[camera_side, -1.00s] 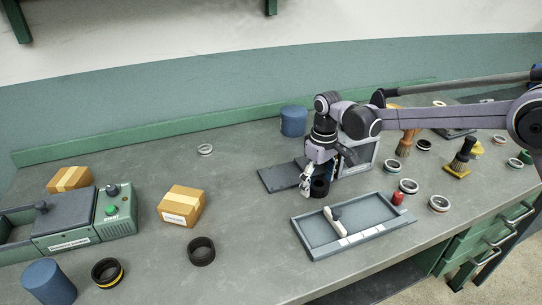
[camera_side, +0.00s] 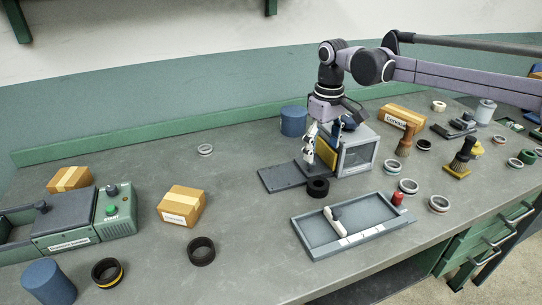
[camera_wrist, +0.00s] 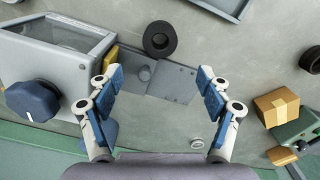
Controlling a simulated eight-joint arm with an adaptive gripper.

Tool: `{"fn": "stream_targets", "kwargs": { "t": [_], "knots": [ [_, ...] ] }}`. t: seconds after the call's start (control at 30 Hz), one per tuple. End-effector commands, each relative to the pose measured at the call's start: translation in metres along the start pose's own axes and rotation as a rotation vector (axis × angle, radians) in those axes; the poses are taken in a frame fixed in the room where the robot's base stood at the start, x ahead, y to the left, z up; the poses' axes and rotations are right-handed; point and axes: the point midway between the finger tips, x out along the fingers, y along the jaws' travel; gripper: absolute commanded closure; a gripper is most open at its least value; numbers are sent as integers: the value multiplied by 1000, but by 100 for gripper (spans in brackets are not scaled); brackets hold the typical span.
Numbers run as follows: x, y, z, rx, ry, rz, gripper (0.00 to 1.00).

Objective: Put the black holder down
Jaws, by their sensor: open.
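The black holder (camera_side: 318,188), a short dark ring, rests on the grey bench by the front right corner of a dark flat plate (camera_side: 280,178). It also shows in the wrist view (camera_wrist: 160,39), at the top centre beyond my fingertips, with its round opening up. I cannot tell whether it touches the plate's edge. My gripper (camera_side: 320,158) is open and empty, above and behind the holder. In the wrist view my gripper (camera_wrist: 159,78) has its blue fingers spread wide apart over the plate, with nothing between them.
A grey machine with a clear window (camera_side: 357,154) stands just right of my gripper. A shallow tray (camera_side: 352,237) lies in front of the holder. Another black ring (camera_side: 201,251) and a cardboard box (camera_side: 181,206) are to the left. Bench between box and plate is clear.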

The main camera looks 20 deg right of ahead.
Motion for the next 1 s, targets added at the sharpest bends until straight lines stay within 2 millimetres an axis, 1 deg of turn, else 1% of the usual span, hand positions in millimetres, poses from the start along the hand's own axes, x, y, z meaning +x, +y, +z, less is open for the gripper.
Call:
{"fn": "stream_targets", "kwargs": {
  "t": [0.03,0.13,0.23,0.37,0.47,0.5,0.57,0.7,0.87,1.0],
  "knots": [
    [-5,0,0,0,0,0,22],
    [-10,0,1,0,1,0,22],
    [-16,2,6,7,12,1,22],
    [-29,10,24,33,55,6,22],
    [-41,18,47,62,108,12,22],
    [-45,21,57,74,129,15,22],
    [-49,25,72,92,163,19,22],
    [-55,33,110,134,241,30,22],
    [-53,38,154,181,329,45,22],
    [-44,41,192,222,405,59,22]
  ]
}}
